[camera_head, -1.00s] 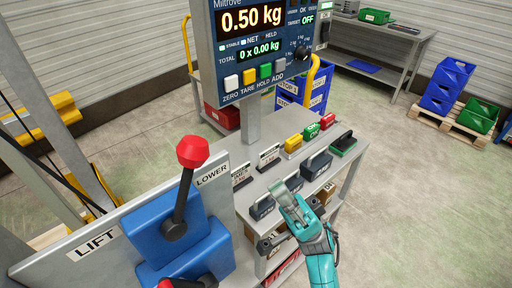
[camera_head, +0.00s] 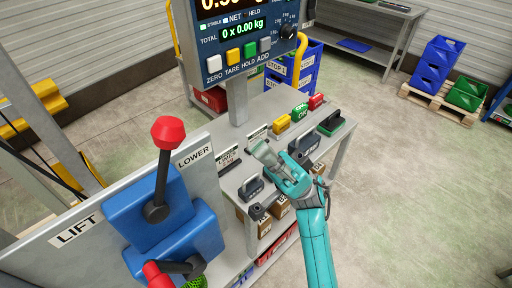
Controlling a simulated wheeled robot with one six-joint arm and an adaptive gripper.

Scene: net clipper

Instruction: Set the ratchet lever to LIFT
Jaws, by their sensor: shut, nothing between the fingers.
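The ratchet lever (camera_head: 162,175) is a black rod with a red knob, on a blue housing (camera_head: 150,215) at the left. It stands nearly upright, its knob leaning slightly right, between the LIFT label (camera_head: 76,231) at the left and the LOWER label (camera_head: 195,156) at the right. A second red-tipped handle (camera_head: 158,274) shows low on the housing, partly cut by the frame edge. My gripper (camera_head: 258,147) is shut and empty above the grey bench, to the right of the lever and apart from it.
A weighing display (camera_head: 245,40) on a post (camera_head: 237,100) stands behind the bench. Black-handled weights (camera_head: 251,188) and coloured blocks (camera_head: 282,123) sit on the bench around my gripper. Open floor (camera_head: 400,200) lies to the right.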

